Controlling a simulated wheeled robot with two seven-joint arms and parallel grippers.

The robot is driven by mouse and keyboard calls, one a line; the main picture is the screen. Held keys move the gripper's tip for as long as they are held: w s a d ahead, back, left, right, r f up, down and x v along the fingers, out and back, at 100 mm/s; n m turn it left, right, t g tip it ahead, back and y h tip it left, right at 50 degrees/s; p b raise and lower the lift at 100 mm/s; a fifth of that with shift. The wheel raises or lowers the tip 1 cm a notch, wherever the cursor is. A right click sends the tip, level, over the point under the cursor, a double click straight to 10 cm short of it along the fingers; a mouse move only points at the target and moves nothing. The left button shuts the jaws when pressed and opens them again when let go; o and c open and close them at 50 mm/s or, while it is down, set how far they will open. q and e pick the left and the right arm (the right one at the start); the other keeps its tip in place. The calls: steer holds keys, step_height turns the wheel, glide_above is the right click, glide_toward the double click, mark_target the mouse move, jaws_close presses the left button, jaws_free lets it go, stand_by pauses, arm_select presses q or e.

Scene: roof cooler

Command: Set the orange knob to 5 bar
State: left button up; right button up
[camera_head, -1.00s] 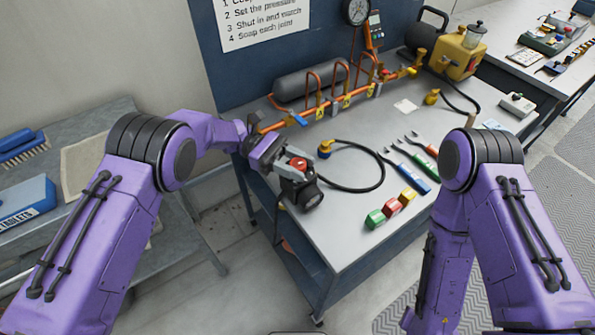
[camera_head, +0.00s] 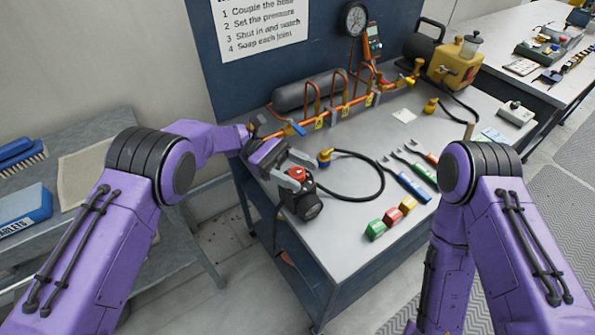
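The orange-red knob (camera_head: 298,174) sits on top of a dark device (camera_head: 303,201) with a round black face, at the near left end of the workbench. My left gripper (camera_head: 296,173) reaches in from the left, its grey fingers on either side of the knob. The fingers look spread apart, and whether they touch the knob is too small to tell. A round pressure gauge (camera_head: 353,18) hangs on the blue back panel; its reading is too small to make out. My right arm shows at the right, but its gripper is not in view.
Orange pipework (camera_head: 345,108) with several valves runs along the back of the bench. A black hose (camera_head: 381,181) curls right of the device. Coloured blocks (camera_head: 392,216) and screwdriver-like tools (camera_head: 411,186) lie farther right. A yellow pump (camera_head: 455,63) stands at the back right.

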mark_target(298, 172)
arm_select(q)
step_height(298, 172, up, 4)
steer(key=shift+s+f+b, duration=0.1)
steer(key=shift+f+b, duration=0.05)
steer(key=shift+b, duration=0.3)
steer(key=s+r, duration=0.9)
steer(key=s, duration=0.5)
steer(key=shift+r, duration=0.15)
steer(key=shift+w, duration=0.1)
